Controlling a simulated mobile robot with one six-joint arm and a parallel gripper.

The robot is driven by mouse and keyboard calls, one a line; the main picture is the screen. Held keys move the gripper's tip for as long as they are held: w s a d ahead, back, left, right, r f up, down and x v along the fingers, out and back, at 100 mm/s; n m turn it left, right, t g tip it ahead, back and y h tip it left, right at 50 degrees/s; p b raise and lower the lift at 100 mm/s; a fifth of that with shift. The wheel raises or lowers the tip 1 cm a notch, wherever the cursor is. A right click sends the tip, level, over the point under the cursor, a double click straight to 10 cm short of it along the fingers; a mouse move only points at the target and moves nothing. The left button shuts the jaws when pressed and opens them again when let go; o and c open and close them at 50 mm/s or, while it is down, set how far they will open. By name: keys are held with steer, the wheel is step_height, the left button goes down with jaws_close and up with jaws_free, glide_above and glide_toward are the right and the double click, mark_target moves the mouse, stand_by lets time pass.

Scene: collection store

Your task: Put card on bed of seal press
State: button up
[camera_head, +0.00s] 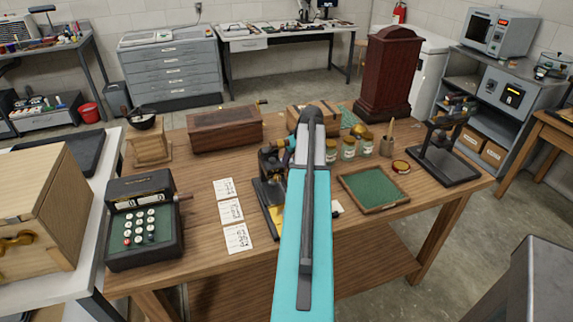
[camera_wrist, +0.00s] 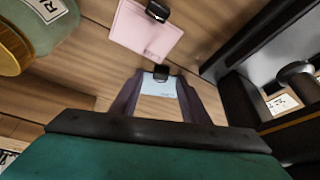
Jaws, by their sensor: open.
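My gripper (camera_wrist: 160,88) is open in the wrist view, its two dark fingers apart. A small light blue card (camera_wrist: 158,88) with a black clip at its far end shows between them. I cannot tell whether the fingers touch it. A pink card (camera_wrist: 143,32) with another black clip lies beyond. In the head view, my arm hides the gripper and the middle of the table. A dark press-like device (camera_head: 268,192) stands just left of my arm, partly hidden. Another dark device (camera_head: 447,158) with a flat base stands at the table's right. I cannot tell which is the seal press.
Three white cards (camera_head: 231,210) lie in a column on the wooden table (camera_head: 205,255). A cash register (camera_head: 145,220) stands left. A green-lined tray (camera_head: 374,188) and several jars (camera_head: 348,149) are right of my arm. In the wrist view, a jar (camera_wrist: 45,25) is close at upper left.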

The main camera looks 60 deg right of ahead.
jaws_close()
steer(key=shift+r, duration=0.2)
step_height(320, 180, up, 10)
steer(key=b, duration=0.2)
steer(key=shift+f, duration=0.15)
stand_by(0.6)
stand_by(0.5)
